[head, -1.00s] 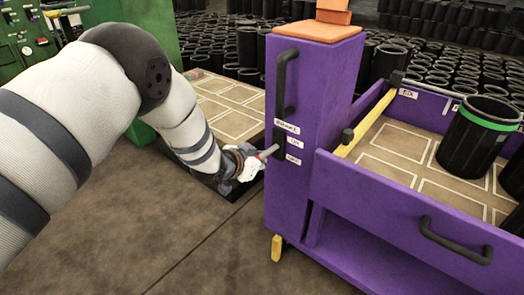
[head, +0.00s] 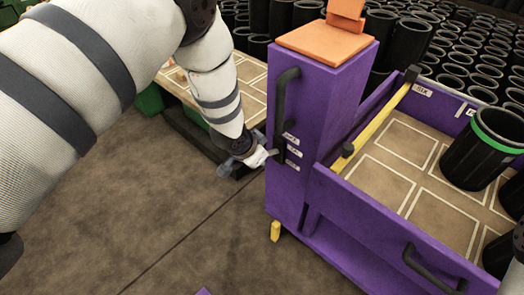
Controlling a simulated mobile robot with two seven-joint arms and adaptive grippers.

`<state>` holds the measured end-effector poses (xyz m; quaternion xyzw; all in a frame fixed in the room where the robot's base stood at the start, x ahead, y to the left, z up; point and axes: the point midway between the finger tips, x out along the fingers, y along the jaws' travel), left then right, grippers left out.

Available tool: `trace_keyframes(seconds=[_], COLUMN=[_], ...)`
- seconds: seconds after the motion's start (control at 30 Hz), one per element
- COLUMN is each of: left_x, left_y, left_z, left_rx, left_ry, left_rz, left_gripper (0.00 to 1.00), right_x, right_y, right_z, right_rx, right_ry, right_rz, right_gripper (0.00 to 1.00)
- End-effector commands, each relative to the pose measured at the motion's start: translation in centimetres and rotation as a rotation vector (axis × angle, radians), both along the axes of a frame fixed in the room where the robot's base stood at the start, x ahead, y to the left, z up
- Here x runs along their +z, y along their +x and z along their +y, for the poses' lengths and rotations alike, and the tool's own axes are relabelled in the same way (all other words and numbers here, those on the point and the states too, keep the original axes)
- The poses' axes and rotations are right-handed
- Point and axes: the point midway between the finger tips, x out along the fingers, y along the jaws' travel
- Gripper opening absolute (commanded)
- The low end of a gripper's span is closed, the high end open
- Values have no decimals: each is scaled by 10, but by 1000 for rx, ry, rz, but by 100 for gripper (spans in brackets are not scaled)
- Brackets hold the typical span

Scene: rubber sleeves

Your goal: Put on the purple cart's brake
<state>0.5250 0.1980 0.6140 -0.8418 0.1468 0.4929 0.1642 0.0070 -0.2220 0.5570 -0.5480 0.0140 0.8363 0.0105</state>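The purple cart (head: 335,110) stands right of centre in the head view, with a tall column at its left end. The column's left face carries a black upright handle (head: 286,100), a dark slotted plate (head: 279,146) and small white labels (head: 293,153), too small to read surely. A short yellow piece (head: 275,231) sticks out low at the column's foot. My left gripper (head: 266,156) is close beside the slotted plate. Its fingers are small and partly hidden, so I cannot tell whether it touches or grips anything there.
The cart's tray (head: 393,150) has marked outlines, a yellow bar (head: 375,122) across it and black sleeves, one with a green band (head: 498,130). A low wooden-topped platform (head: 245,92) stands behind my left arm. Many black sleeves fill the back. Floor at lower left is clear.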

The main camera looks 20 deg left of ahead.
Motion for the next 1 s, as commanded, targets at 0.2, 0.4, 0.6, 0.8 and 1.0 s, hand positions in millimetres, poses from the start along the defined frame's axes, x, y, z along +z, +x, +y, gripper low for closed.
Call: trace_keyframes(seconds=[0.2, 0.4, 0.6, 0.8, 1.0], left_x=[13, 13, 11, 8, 26], left_y=[10, 10, 9, 6, -3], left_z=[-7, -7, -6, -3, -1], left_rx=[-11, -11, -8, -5, -4], left_ry=[-10, -10, -8, -6, -4], left_rz=[-34, -34, -28, -21, -19], left_gripper=[0, 0, 33, 33, 33], right_x=[3, 3, 3, 2, 2], right_y=[2, 2, 2, 2, 2], right_z=[0, 0, 0, 0, 0], right_rx=[0, 0, -1, 0, 0], right_ry=[0, 0, -1, 0, 0], right_rz=[-8, -8, -7, -6, -5], right_gripper=[40, 40, 40, 40, 40])
